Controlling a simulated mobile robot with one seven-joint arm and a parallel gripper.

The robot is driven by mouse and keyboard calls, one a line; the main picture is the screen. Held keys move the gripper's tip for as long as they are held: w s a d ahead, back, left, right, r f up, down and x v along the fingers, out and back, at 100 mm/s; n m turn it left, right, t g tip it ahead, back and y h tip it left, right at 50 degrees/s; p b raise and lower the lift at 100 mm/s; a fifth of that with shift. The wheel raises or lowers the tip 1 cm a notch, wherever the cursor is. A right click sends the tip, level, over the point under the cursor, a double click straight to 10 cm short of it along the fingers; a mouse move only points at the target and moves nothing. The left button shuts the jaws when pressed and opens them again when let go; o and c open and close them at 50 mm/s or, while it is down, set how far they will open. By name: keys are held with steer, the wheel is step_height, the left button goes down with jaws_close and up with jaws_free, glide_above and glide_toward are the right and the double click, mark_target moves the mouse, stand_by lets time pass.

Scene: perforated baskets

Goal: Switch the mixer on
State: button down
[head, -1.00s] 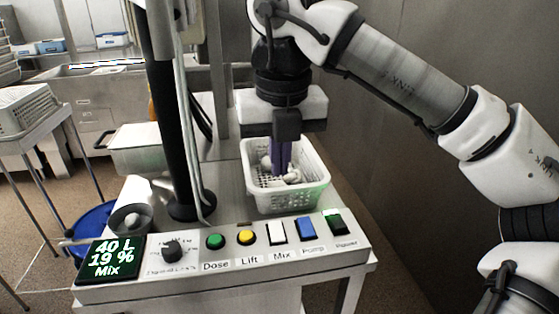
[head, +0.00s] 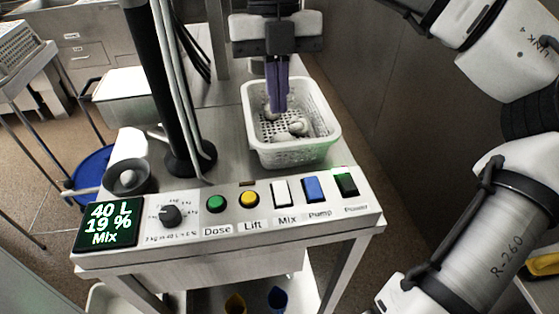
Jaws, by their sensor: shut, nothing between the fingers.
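The control panel (head: 235,238) runs along the front of the metal table. Its white Mix switch (head: 281,192) sits between the yellow Lift button (head: 249,199) and the blue Pump switch (head: 314,188). The display (head: 109,222) reads 40 L, 19 % and Mix. My gripper (head: 279,108) points down with its purple fingers shut and empty. In the picture its tips overlap the white perforated basket (head: 292,157), behind the panel and above the Mix switch. I cannot tell how high the tips are.
The basket holds several whitish pieces (head: 298,126). A black Power switch (head: 346,184) with a green light, a green Dose button (head: 216,203) and a knob (head: 170,215) share the panel. A black column (head: 172,90) stands left of the basket. A wall is at right.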

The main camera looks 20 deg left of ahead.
steer(key=p, duration=0.2)
glide_above(280, 187)
steer(key=x, duration=0.3)
steer(key=w+x, duration=0.1)
steer(key=x, duration=0.2)
steer(key=w+a+x, duration=0.1)
steer(key=x, duration=0.2)
steer(key=shift+f, duration=0.6)
steer(key=f, duration=0.3)
steer(key=shift+w+a+p, duration=0.2)
steer(key=shift+a+p, duration=0.05)
steer(key=shift+p, duration=0.05)
steer(key=shift+f, duration=0.4)
